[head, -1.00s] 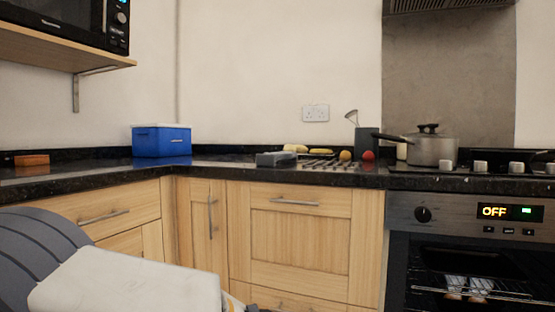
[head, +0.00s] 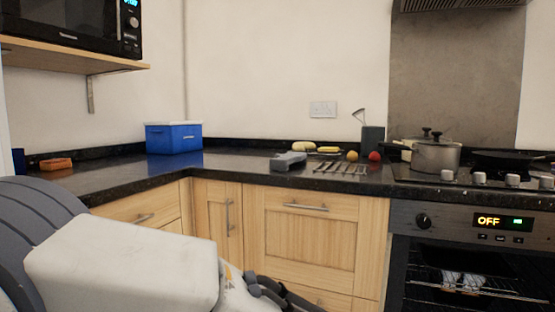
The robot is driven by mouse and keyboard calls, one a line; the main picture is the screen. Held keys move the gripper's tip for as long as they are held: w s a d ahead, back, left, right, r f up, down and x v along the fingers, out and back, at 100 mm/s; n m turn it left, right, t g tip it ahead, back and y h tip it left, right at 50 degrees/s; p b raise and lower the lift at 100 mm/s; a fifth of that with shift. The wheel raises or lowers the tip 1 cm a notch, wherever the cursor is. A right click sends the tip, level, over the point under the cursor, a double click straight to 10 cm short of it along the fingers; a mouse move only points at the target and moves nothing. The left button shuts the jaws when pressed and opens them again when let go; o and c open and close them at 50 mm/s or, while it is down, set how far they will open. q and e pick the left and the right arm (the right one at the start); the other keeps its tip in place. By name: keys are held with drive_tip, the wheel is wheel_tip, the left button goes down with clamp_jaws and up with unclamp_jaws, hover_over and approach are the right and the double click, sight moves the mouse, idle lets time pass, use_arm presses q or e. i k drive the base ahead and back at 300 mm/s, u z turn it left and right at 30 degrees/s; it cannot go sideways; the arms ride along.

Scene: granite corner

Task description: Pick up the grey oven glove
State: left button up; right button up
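The grey oven glove (head: 288,161) lies on the dark granite worktop (head: 230,163), near its front edge and left of a metal rack. Nothing touches it from above. My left arm comes in from the lower left, well in front of and below the glove. Dark parts at the end of that arm (head: 275,291) show at the bottom edge, but its fingertips cannot be made out. My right gripper is not in view.
A metal rack (head: 341,168) lies right of the glove. Behind are a banana (head: 328,150), an orange fruit (head: 352,155) and a red one (head: 374,156). A blue box (head: 173,139) stands left, a saucepan (head: 436,157) right. The worktop between box and glove is clear.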

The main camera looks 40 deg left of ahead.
sight(281, 162)
drive_tip(key=z, duration=0.25)
drive_tip(key=k, duration=0.2)
drive_tip(key=u, duration=0.95)
drive_tip(key=i, duration=1.35)
drive_tip(key=z, duration=0.7)
